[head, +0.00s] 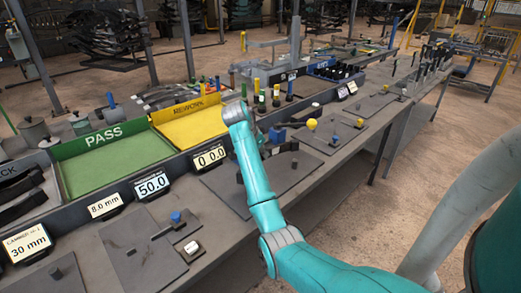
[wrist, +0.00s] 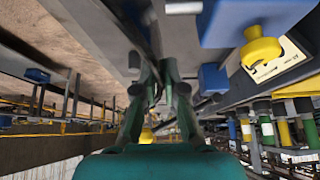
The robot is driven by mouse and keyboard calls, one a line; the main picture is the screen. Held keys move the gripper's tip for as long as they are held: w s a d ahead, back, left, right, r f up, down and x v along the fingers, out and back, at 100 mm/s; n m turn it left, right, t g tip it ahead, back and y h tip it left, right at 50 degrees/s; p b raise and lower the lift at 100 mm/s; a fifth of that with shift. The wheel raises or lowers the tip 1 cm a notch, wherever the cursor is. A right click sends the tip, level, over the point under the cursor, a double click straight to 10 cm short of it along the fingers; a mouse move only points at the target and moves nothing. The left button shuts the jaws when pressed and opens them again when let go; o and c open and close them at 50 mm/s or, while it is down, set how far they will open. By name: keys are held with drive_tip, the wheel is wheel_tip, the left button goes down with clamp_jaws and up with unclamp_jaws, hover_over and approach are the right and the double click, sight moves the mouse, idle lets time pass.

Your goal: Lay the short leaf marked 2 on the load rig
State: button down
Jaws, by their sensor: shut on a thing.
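My gripper (wrist: 157,78) is shut on a dark, narrow leaf (wrist: 155,45), seen nearly edge-on between the fingers in the wrist view. No mark 2 can be read on it. In the head view my arm hides the gripper and the leaf. A blue block (wrist: 240,20) with a yellow knob (wrist: 261,47) is close by, to the right of the fingers. The yellow knob also shows in the head view (head: 312,124), right of my arm. I cannot tell for sure which fixture is the load rig; a display reading zeros (head: 209,157) stands left of my arm.
A green PASS tray (head: 75,192) and a yellow REWORK tray (head: 190,127) stand along the bench's back. Plates with blue-topped pegs (head: 176,217) lie on the bench. The floor at right (head: 435,150) is clear.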

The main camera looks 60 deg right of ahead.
drive_tip(key=shift+f, duration=3.2)
drive_tip(key=shift+s+a, duration=0.15)
drive_tip(key=shift+s, duration=0.5)
drive_tip(key=shift+f, duration=0.3)
drive_tip(key=c, duration=0.7)
unclamp_jaws()
drive_tip(key=shift+f, duration=0.1)
drive_tip(key=shift+r, duration=4.05)
